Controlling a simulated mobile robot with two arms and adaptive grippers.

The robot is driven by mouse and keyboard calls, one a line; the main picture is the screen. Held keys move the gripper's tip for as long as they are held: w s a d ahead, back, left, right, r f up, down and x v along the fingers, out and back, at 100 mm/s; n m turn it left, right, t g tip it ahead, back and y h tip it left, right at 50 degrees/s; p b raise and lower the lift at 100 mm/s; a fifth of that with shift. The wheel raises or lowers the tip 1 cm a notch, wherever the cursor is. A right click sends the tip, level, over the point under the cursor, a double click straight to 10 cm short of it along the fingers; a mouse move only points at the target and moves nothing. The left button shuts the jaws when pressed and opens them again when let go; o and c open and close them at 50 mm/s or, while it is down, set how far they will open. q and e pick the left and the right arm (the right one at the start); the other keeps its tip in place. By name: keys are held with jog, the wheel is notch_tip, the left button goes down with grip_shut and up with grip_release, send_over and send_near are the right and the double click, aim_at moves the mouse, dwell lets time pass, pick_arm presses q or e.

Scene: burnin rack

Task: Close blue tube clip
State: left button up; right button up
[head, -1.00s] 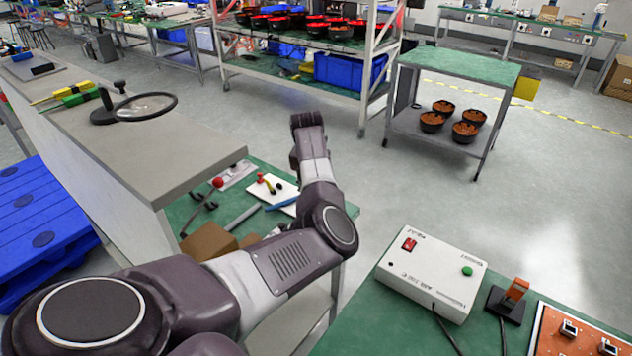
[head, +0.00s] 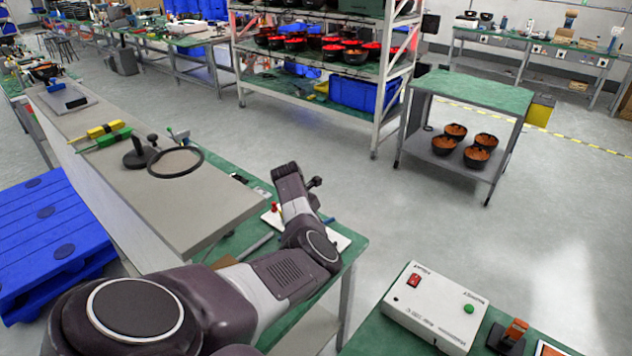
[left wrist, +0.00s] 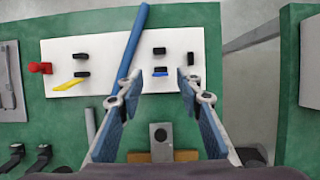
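In the left wrist view a white board (left wrist: 105,50) lies on a green bench top. On its right half is a small blue clip piece (left wrist: 160,71), with a black block (left wrist: 159,51) above it and another black block (left wrist: 190,58) to its right. A blue tube (left wrist: 135,40) lies slantwise over the board, left of the blue clip. My left gripper (left wrist: 158,93) is open and empty, its fingers spread to either side below the clip. In the head view my left arm hides part of the board (head: 342,241). My right gripper is not in view.
On the board's left are a yellow lever (left wrist: 70,83), black blocks and a red knob (left wrist: 40,67). A grey bracket with a hole (left wrist: 160,138) lies below the gripper. A grey counter (head: 190,215) borders the bench, and a white control box (head: 435,305) stands at right.

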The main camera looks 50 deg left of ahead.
pick_arm(q)
jog(key=shift+x, duration=1.5)
jog(key=shift+r, duration=0.1)
jog(key=shift+c, duration=0.2)
grip_shut()
